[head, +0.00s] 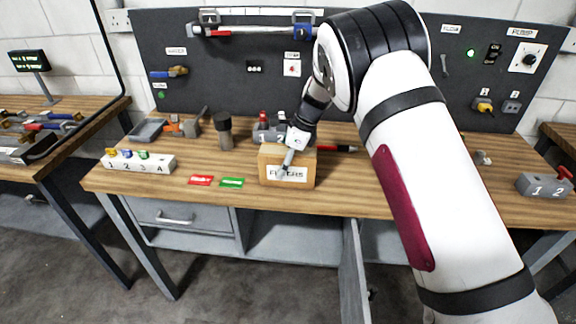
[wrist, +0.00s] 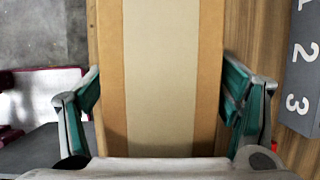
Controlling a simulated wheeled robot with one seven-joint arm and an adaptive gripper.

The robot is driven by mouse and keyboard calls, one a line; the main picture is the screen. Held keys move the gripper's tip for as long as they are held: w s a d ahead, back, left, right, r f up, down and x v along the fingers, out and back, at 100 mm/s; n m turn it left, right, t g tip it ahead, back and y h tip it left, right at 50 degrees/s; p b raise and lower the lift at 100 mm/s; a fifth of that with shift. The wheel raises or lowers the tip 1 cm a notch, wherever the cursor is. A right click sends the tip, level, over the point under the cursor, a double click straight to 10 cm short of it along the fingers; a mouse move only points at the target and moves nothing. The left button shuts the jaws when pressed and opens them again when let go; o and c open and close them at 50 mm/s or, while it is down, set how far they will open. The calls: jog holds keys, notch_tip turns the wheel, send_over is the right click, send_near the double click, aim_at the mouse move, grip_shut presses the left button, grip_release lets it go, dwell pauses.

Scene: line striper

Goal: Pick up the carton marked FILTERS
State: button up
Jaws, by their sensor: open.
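The carton marked FILTERS (head: 287,174) is a brown box with a white label on its front. It stands on the wooden workbench near the front edge, in the middle of the head view. My gripper (head: 287,165) is at the carton, in front of part of its top and label. In the wrist view the carton (wrist: 160,70) fills the middle, with a pale strip of tape along it. My gripper (wrist: 165,105) is open, with one finger on each side of the carton. I cannot tell whether the fingers touch it.
A grey numbered block (head: 270,132) stands just behind the carton; it also shows in the wrist view (wrist: 302,70). Red (head: 201,180) and green (head: 232,182) tags lie to the left. A white numbered rack (head: 140,163) is farther left. A grey block (head: 545,185) sits far right.

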jog(key=shift+f, duration=0.25)
dwell(0.5)
jog(key=c, duration=1.5)
